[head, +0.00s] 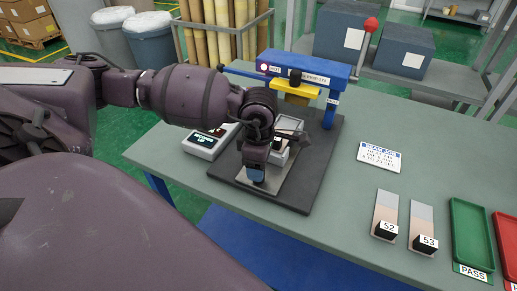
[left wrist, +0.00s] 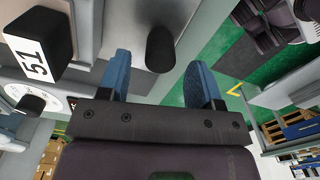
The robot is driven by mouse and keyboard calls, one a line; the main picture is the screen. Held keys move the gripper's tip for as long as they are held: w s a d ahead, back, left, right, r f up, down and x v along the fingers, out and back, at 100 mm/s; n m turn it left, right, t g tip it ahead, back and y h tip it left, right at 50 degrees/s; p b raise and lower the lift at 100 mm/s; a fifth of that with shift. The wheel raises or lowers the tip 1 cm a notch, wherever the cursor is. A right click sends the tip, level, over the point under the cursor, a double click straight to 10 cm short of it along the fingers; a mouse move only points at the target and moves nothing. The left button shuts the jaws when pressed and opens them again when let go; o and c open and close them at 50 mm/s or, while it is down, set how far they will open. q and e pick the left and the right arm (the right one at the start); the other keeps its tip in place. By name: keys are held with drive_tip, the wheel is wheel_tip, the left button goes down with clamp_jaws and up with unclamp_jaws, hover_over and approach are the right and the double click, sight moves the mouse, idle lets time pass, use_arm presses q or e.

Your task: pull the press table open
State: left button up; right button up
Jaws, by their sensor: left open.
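The press (head: 300,66) has a blue frame, a yellow ram part and a red ball-ended lever. It stands on a dark base plate on the bench. The light-grey press table (head: 284,183) lies on this plate, partly hidden by my left gripper (head: 255,168). In the left wrist view, a black knob (left wrist: 160,48) on the press table shows between the blue fingertips of my open left gripper. The fingers are apart and I see no grip on the knob. A dark block marked 51 (left wrist: 38,45) sits on the table side. My right gripper is out of view.
A white control box (head: 207,142) lies left of the press. Samples marked 52 (head: 385,229) and 53 (head: 428,243), a green PASS tray (head: 470,236), a red tray (head: 507,240) and a sign card (head: 380,157) are to the right. Bench space between press and samples is clear.

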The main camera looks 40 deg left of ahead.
use_arm(q)
wheel_tip(320, 180, up, 7)
idle(0.7)
